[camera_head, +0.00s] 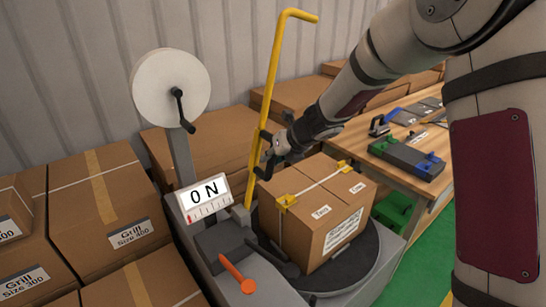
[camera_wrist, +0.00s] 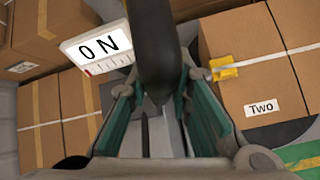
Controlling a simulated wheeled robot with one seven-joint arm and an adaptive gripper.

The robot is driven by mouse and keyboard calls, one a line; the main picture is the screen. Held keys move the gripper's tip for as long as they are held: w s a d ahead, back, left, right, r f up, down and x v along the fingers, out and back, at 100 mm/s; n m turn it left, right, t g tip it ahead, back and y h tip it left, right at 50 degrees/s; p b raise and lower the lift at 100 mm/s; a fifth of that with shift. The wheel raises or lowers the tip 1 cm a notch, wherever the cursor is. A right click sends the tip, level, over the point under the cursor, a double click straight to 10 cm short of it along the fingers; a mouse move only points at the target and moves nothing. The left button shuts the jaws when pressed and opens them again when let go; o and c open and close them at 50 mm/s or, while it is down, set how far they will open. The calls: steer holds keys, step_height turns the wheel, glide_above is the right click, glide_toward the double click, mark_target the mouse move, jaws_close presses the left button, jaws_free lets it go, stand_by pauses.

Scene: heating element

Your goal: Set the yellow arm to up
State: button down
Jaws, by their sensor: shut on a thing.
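The yellow arm (camera_head: 268,95) is a long pole standing nearly upright, leaning slightly right, with its bent top end pointing right. My gripper (camera_head: 268,153) is at the pole's middle, reaching in from the right. In the wrist view, a thick dark bar (camera_wrist: 153,45) runs down between my gripper's fingers (camera_wrist: 153,115), which are shut on it. It looks like a dark handle on the yellow arm. The fingers partly hide the join between handle and pole.
A cardboard box (camera_head: 322,215) with yellow corner pieces sits on the dark turntable (camera_head: 370,262), just below my gripper. A white film roll (camera_head: 165,88) stands left. An orange lever (camera_head: 237,275) is at the front. Stacked boxes (camera_head: 95,205) fill the left; a workbench (camera_head: 430,180) stands right.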

steer(key=c, duration=1.4)
jaws_free()
steer(key=shift+a, duration=0.15)
steer(key=shift+c, duration=0.2)
steer(key=shift+s+d+r, duration=0.25)
steer(key=shift+r, duration=0.1)
steer(key=v, duration=1.1)
steer(key=shift+s, duration=0.1)
